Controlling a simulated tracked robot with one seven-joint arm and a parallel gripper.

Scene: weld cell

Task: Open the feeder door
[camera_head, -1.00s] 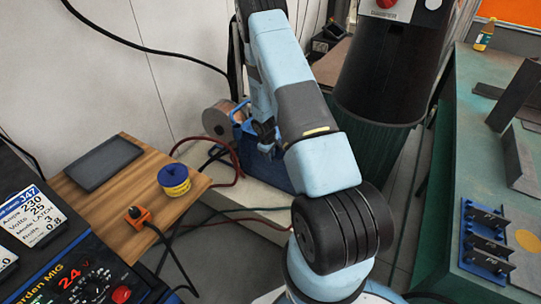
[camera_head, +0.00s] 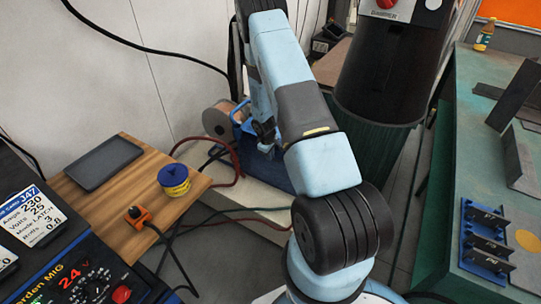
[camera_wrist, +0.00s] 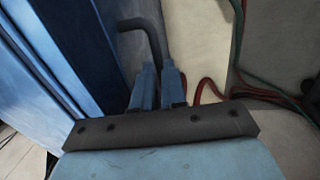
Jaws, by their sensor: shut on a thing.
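The blue wire feeder (camera_head: 262,168) stands on a pale ledge behind my arm, and my arm hides much of it. In the wrist view a blue panel (camera_wrist: 40,60), which looks like the feeder's door or side, fills the left. A dark bent handle (camera_wrist: 150,30) sticks out from it and runs down between the fingers of my gripper (camera_wrist: 158,75). My gripper is shut on this handle. In the head view the gripper (camera_head: 266,143) is small and partly hidden at the feeder. I cannot tell how far the door stands open.
A copper wire spool (camera_head: 217,119) is at the feeder's left. Red and dark cables (camera_head: 232,172) run over the ledge. A wooden table (camera_head: 105,205) is at left, a dark cylinder (camera_head: 385,75) is behind my arm, and a green bench (camera_head: 462,125) is at right.

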